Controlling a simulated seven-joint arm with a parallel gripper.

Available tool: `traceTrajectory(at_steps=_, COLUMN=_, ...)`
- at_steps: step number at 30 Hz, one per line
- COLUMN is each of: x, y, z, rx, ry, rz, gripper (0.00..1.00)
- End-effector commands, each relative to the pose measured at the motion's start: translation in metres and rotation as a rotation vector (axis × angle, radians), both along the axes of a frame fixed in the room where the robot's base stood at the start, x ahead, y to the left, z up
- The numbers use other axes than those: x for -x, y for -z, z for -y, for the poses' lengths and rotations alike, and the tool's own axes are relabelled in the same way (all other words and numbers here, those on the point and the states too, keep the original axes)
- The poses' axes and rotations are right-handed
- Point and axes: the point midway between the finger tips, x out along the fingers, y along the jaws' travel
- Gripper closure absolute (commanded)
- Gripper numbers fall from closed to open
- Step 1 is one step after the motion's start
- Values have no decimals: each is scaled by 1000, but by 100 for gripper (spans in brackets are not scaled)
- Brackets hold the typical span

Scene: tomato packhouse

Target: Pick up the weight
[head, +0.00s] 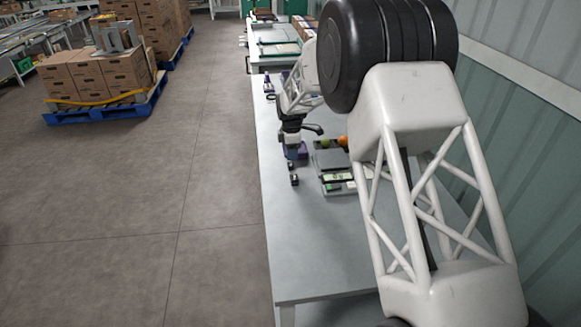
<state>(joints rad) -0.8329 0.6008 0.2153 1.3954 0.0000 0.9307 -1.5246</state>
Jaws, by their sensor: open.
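My gripper (292,143) hangs from my arm over the left side of the pale table (300,245). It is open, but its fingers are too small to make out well. Two small dark objects, one nearer (294,180) and one farther (290,167), stand on the table just in front of it near the left edge. Either could be the weight; I cannot tell which. A purple item (301,152) is right at the gripper and partly hidden by it. I cannot tell whether they touch.
A scale (333,160) with a display stands to the right, with a green fruit (325,143) and an orange-red fruit (343,141) by it. A purple bottle (268,86) stands farther back. The table front is clear. Boxes (110,73) sit on a blue pallet (105,112) across the floor.

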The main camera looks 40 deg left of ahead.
Motion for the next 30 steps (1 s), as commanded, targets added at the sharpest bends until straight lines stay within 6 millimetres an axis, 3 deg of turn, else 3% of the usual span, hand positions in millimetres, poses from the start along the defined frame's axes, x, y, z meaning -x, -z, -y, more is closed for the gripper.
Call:
traceTrajectory(at_steps=17, x=0, y=12, z=0, rx=0, ry=0, rz=0, gripper=55)
traceTrajectory(at_steps=30, x=1, y=55, z=-3, rx=0, ry=0, rz=0, gripper=55)
